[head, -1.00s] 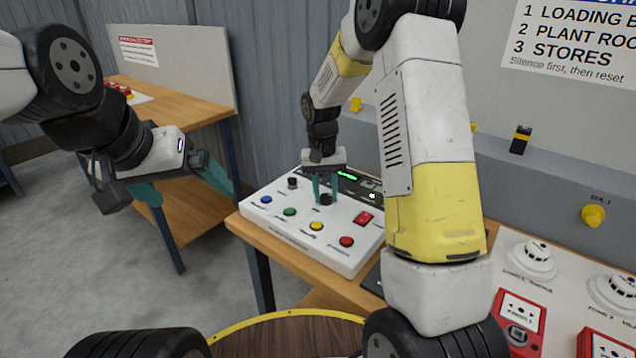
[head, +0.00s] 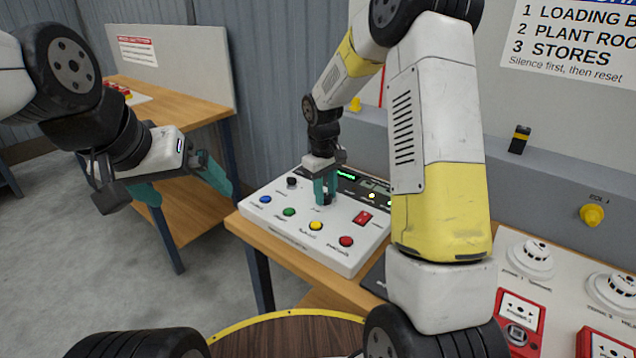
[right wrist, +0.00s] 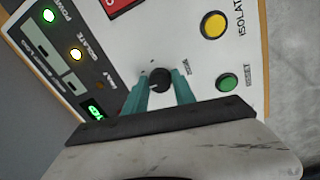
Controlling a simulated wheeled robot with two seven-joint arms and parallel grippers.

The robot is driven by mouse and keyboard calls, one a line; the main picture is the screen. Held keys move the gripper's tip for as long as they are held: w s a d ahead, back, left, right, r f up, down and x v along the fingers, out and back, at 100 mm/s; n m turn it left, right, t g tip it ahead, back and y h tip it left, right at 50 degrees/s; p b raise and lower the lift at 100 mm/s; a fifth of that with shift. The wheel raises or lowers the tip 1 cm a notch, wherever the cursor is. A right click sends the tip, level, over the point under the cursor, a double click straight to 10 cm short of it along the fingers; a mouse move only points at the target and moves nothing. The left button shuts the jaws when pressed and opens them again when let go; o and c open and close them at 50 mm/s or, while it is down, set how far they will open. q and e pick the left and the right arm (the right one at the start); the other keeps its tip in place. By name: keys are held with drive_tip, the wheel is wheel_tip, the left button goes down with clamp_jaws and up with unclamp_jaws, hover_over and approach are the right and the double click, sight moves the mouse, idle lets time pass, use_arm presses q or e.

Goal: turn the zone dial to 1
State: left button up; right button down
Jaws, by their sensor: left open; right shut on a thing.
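The white control panel (head: 300,235) lies on the wooden bench. Its black zone dial (right wrist: 160,80) shows in the right wrist view, between the teal fingers of my right gripper (right wrist: 161,86). The dial's pointer and the numbers around it are too small to read. In the head view, my right gripper (head: 325,197) points down onto the panel and is shut on the dial, which the fingers mostly hide. My left gripper (head: 194,195) is open and empty, held out over the floor left of the panel.
Blue (head: 265,199), green (head: 289,212), yellow (head: 316,225) and red (head: 346,241) buttons, a red switch (head: 362,218) and another black knob (head: 292,182) surround the dial. A lit green display (right wrist: 95,109) is close by. Detectors and red call points stand at the right.

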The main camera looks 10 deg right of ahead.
idle(0.5)
drive_tip(key=c, duration=1)
unclamp_jaws()
drive_tip(key=shift+c, duration=0.2)
drive_tip(key=shift+r, duration=0.1)
drive_tip(key=r, duration=0.7)
drive_tip(key=shift+s+a, duration=0.1)
drive_tip(key=shift+a, duration=0.1)
drive_tip(key=shift+r, duration=0.3)
